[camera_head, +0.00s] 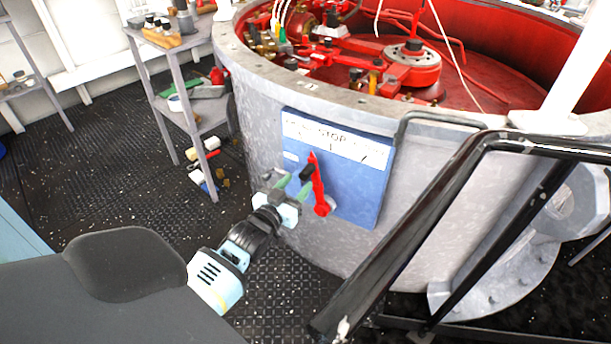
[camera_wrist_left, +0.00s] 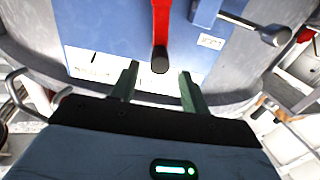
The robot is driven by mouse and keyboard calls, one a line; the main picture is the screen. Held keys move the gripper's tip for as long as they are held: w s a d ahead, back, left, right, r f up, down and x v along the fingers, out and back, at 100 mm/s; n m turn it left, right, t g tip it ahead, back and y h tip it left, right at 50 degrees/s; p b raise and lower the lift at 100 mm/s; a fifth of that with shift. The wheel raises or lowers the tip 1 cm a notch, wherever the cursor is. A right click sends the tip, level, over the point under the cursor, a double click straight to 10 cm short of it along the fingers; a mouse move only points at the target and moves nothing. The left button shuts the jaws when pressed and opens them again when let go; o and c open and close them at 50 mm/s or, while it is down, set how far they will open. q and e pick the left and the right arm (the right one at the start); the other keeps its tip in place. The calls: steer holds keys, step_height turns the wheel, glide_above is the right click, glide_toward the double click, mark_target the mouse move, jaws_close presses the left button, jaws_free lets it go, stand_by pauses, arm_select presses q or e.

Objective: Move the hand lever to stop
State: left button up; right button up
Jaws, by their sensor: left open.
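The hand lever (camera_head: 319,190) is red with a black knob (camera_head: 307,172). It stands nearly upright on a blue panel (camera_head: 352,187), its upper end leaning slightly left. A white label (camera_head: 337,142) above it reads STOP at the middle, with marks below; the lever's tip points left of the middle mark. My left gripper (camera_head: 292,187) is open at the knob, coming from the lower left. In the left wrist view, the black knob (camera_wrist_left: 160,60) lies between the two fingertips (camera_wrist_left: 159,75), with gaps visible on both sides. My right gripper is not in view.
The panel is on a large grey round housing (camera_head: 262,125) with red machinery inside. A black railing (camera_head: 430,210) crosses at the right. A grey shelf (camera_head: 172,75) with small items stands at the left. A grey rod with a round end (camera_wrist_left: 275,36) is near the panel's edge.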

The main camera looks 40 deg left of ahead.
mark_target(300, 180)
arm_select(q)
steer(key=shift+w+a+b, duration=0.2)
steer(key=shift+w+b, duration=0.05)
steer(key=shift+w, duration=1.05)
steer(key=shift+w+a+b, duration=0.2)
steer(key=shift+w, duration=1.05)
jaws_close()
